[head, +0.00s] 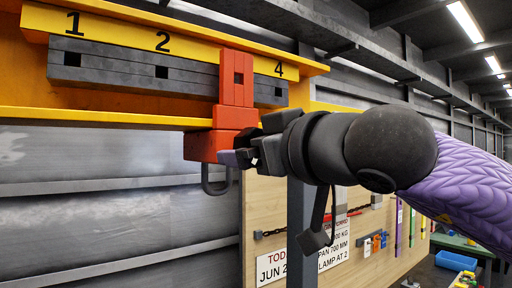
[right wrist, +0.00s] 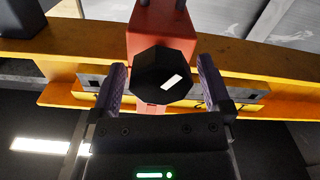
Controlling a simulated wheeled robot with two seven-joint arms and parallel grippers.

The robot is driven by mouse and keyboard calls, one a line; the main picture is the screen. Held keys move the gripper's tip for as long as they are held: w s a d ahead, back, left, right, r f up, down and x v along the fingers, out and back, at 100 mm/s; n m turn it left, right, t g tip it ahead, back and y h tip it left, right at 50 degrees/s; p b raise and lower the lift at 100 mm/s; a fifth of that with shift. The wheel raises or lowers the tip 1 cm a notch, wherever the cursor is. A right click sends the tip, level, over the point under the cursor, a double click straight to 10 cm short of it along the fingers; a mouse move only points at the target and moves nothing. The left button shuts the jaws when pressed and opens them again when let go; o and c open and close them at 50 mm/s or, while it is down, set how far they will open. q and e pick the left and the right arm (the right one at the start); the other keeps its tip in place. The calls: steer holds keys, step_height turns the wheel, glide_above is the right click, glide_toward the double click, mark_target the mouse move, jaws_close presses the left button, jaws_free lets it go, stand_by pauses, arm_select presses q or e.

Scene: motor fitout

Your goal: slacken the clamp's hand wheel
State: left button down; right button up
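The red clamp (head: 236,90) sits on the yellow beam (head: 120,118) between the numbers 2 and 4, covering that part of the grey slotted rail (head: 110,68). A dark loop hangs under its lower block. The black eight-sided hand wheel (right wrist: 160,78) shows face-on in the right wrist view, with the red body behind it. In the head view the gripper hides the wheel. My left gripper is not in view.
A wooden board (head: 262,215) with signs and hanging tools stands behind my right arm, beside a dark post (head: 300,225). A blue bin (head: 456,261) is at the far lower right.

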steer(key=b+v, duration=0.4)
steer(key=v, duration=0.6)
steer(key=shift+b, duration=0.3)
